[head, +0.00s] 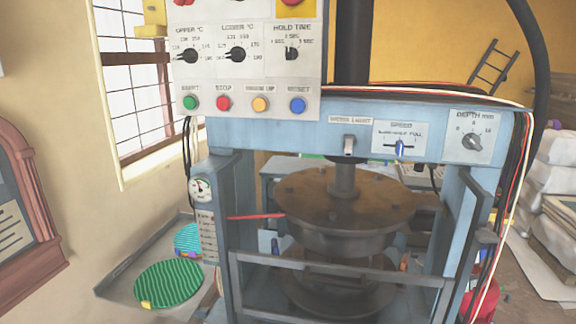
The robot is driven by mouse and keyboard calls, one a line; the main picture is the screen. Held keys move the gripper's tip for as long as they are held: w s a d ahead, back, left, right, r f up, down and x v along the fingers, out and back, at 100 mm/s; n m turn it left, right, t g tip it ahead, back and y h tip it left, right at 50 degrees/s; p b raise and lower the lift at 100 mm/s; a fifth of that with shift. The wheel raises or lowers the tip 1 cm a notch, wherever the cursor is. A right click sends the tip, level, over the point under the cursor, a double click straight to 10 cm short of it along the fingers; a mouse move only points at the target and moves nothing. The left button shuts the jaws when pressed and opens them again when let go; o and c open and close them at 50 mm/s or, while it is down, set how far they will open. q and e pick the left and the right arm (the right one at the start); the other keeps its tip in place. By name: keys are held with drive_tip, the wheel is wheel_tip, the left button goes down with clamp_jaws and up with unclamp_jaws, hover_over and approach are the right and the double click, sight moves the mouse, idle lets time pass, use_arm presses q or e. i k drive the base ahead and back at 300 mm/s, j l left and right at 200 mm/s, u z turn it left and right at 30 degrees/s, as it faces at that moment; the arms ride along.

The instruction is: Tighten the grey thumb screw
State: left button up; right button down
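I cannot clearly make out a grey thumb screw in the head view. The blue plate press (280,137) fills the middle and right. Its front beam carries a small grey lever or switch (348,146), a speed slider (399,149) and a dark grey knob (472,142) on the depth dial. Below the beam, a round brown metal platen (345,200) hangs on a central shaft above a lower round plate (340,296). A dark guard rail (340,268) crosses in front of them. Neither of my grippers is in view.
A control panel (247,70) with knobs and coloured buttons stands at the upper left of the press. A gauge (201,189) and a red pointer or lever (257,216) are on its left side. A grey tray (125,266) at left holds green (170,284) and teal (188,240) ribbed discs.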

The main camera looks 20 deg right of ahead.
sight(484, 235)
drive_tip(key=z, duration=1.9)
